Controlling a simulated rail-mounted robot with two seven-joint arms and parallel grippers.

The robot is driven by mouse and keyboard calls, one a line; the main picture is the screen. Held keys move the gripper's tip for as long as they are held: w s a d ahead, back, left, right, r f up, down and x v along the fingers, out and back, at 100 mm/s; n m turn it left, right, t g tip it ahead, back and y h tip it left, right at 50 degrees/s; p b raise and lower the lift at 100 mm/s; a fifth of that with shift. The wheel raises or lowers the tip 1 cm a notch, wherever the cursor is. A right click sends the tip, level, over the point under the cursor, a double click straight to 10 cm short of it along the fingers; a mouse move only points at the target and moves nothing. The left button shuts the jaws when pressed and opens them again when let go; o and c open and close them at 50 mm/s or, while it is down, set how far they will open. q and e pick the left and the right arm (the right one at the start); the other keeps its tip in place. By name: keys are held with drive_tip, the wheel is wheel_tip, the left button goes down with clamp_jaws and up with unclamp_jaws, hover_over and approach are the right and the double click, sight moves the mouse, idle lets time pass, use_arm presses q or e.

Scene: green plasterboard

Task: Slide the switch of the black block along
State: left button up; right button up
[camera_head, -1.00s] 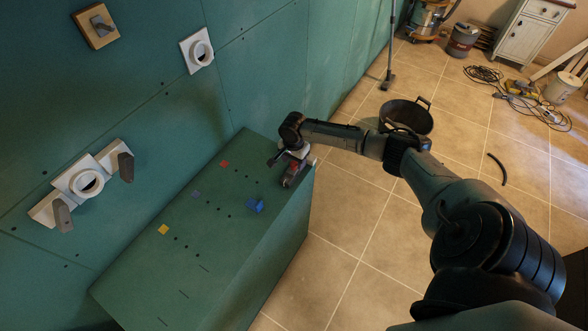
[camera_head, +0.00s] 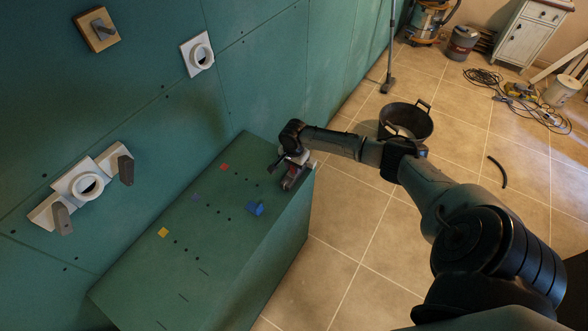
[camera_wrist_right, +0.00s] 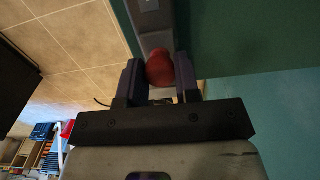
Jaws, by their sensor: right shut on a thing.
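The black block (camera_wrist_right: 150,18) shows in the right wrist view as a dark grey strip with a lighter slot, at the edge of the green bench top. Its red rounded switch knob (camera_wrist_right: 160,66) sits between the two fingers of my right gripper (camera_wrist_right: 159,80), which is shut on it. In the head view my right gripper (camera_head: 291,177) is at the far right end of the bench, over the block, and mostly hides it. My left gripper is in neither view.
The green bench (camera_head: 215,255) stands against the green wall and carries a blue piece (camera_head: 256,208) and red, purple and yellow squares. White wall fixtures (camera_head: 83,185) project at left. A black tub (camera_head: 405,122) stands on the tiled floor.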

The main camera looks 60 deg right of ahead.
drive_tip(key=shift+d, duration=0.3)
idle(0.4)
drive_tip(key=shift+d, duration=0.75)
drive_tip(key=shift+d+p, duration=0.35)
drive_tip(key=shift+d, duration=0.2)
drive_tip(key=o, duration=0.8)
drive_tip(key=shift+o, duration=0.2)
wheel_tip(320, 180, up, 14)
drive_tip(key=p, duration=0.2)
drive_tip(key=shift+f, duration=0.15)
